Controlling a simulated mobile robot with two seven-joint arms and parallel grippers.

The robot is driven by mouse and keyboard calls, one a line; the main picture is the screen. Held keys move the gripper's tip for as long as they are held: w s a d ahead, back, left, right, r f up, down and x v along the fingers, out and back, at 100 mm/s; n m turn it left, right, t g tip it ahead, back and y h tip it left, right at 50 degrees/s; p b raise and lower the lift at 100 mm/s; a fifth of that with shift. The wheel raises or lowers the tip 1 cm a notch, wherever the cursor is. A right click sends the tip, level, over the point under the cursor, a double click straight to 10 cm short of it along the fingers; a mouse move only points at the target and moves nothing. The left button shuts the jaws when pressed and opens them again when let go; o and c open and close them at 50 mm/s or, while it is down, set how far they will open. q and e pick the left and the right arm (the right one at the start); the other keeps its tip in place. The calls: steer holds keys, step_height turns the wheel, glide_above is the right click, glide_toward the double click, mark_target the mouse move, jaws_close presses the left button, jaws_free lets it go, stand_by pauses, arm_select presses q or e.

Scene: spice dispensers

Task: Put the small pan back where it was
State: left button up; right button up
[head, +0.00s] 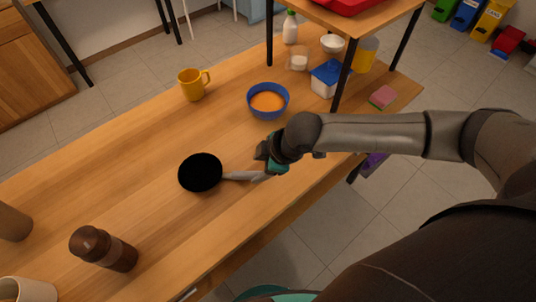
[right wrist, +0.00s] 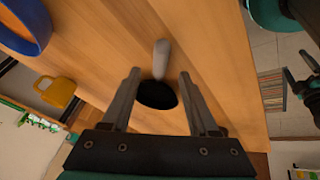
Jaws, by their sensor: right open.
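The small black pan (head: 200,172) lies on the wooden table, its grey handle (head: 243,176) pointing right, towards the table's front edge. My right gripper (head: 262,168) is at the handle's end. In the right wrist view, my right gripper (right wrist: 159,74) is open, with one finger on each side of the pan (right wrist: 157,95) and its handle (right wrist: 161,58) in the picture. Nothing is held between the fingers; I cannot tell how far above the handle they are. Dark parts at the right edge of the right wrist view may be my left gripper, but its jaws are unclear.
A blue bowl (head: 267,100) with orange contents and a yellow mug (head: 193,84) stand behind the pan. A raised shelf with black legs (head: 345,75) stands at the right.

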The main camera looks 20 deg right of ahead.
steer(key=p+v, duration=0.1)
steer(key=v, duration=0.5)
stand_by(0.4)
steer(key=s+a+r+m+y, duration=0.1)
steer(key=s+a+r, duration=0.15)
steer(key=a, duration=0.75)
steer(key=s+d+f+m+h, duration=0.4)
steer(key=s+d+m, duration=0.7)
steer(key=s+d, duration=0.1)
step_height(320, 180, down, 25)
steer(key=s+g+b, duration=0.2)
steer(key=s+d+f+n+g+b, duration=0.1)
steer(key=s+d+f+b, duration=0.1)
steer(key=s+f, duration=1.2)
steer(key=shift+d+f+h, duration=0.2)
steer(key=shift+f+h, duration=0.1)
steer(key=shift+f, duration=0.05)
